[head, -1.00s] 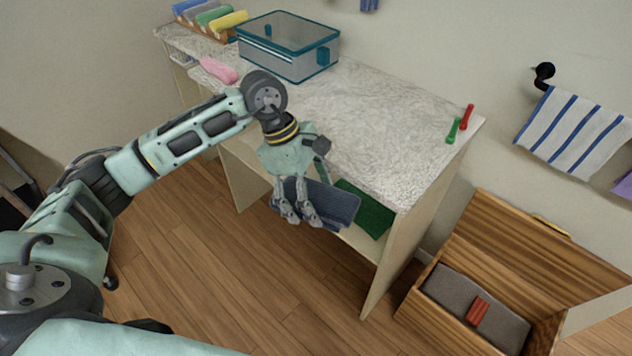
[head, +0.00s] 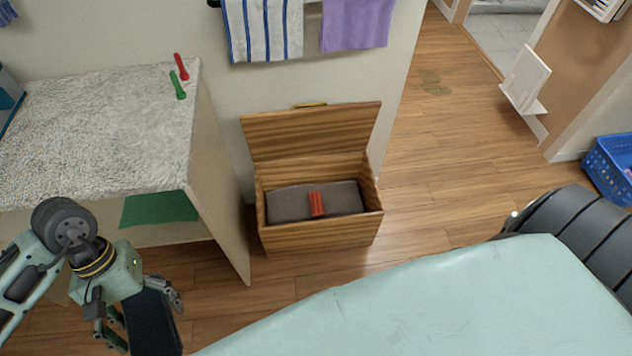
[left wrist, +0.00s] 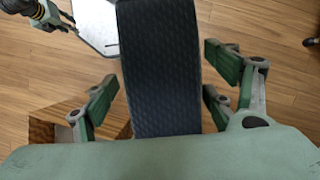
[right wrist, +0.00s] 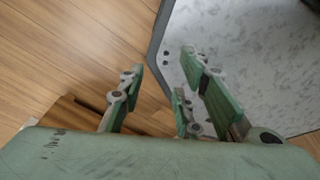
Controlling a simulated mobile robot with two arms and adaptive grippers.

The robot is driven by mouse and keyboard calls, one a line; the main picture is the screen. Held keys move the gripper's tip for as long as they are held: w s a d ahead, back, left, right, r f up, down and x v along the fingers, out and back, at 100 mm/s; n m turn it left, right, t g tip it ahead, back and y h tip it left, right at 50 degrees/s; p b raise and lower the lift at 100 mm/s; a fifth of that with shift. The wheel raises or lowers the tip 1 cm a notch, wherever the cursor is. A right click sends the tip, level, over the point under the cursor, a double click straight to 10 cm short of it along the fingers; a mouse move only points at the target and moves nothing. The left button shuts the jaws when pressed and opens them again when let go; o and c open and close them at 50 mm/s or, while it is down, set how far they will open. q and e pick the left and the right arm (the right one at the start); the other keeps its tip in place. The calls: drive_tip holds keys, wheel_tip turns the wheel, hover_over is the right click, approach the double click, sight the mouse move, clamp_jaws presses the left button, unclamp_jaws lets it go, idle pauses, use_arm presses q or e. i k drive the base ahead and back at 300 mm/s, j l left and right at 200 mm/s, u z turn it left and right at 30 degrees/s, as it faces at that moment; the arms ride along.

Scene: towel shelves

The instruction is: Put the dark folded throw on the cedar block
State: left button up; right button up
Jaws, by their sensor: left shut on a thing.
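The dark navy folded throw (head: 152,322) is in my left gripper (head: 143,312), in front of the shelf unit at lower left. It hangs clear of the shelf in the head view. In the left wrist view the throw (left wrist: 160,70) stands between the fingers. The reddish cedar block (head: 317,204) lies on a grey folded cloth (head: 289,204) inside an open wooden chest (head: 318,236). The left gripper is left of the chest and apart from it.
The chest lid (head: 315,132) stands raised against the wall. The shelf unit (head: 222,190) with a green cloth (head: 158,208) is left of the chest. Towels (head: 262,30) hang above. A blue basket (head: 610,165) is at far right. Floor right of the chest is clear.

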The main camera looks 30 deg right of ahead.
sight(316, 201)
drive_tip(key=l+u, duration=0.45)
drive_tip(key=l, duration=2.35)
